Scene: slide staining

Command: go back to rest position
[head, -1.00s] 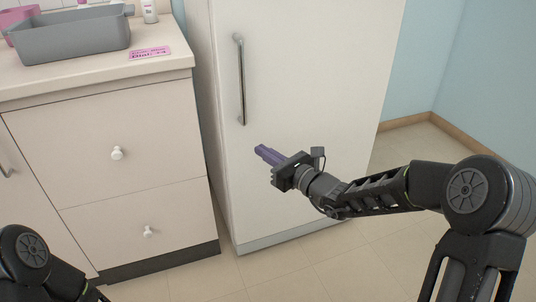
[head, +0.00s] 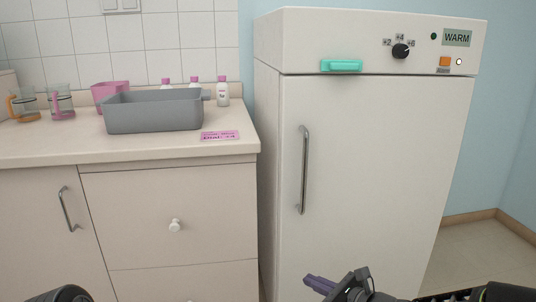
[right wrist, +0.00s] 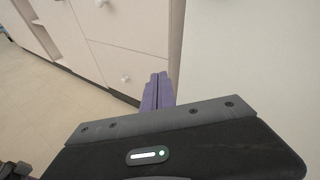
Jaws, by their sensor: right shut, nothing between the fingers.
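My right gripper (head: 318,284) is at the bottom of the head view, in front of the lower part of the white cabinet door (head: 375,190). Its purple fingers are together with nothing between them. The right wrist view shows the same closed fingers (right wrist: 158,88), with drawer fronts beyond them. Of my left arm, only a dark rounded part shows at the bottom left of the head view; the left gripper is out of frame.
The white warm cabinet has a shut door with a metal handle (head: 304,170), a dial (head: 400,51) and a teal piece (head: 341,65).

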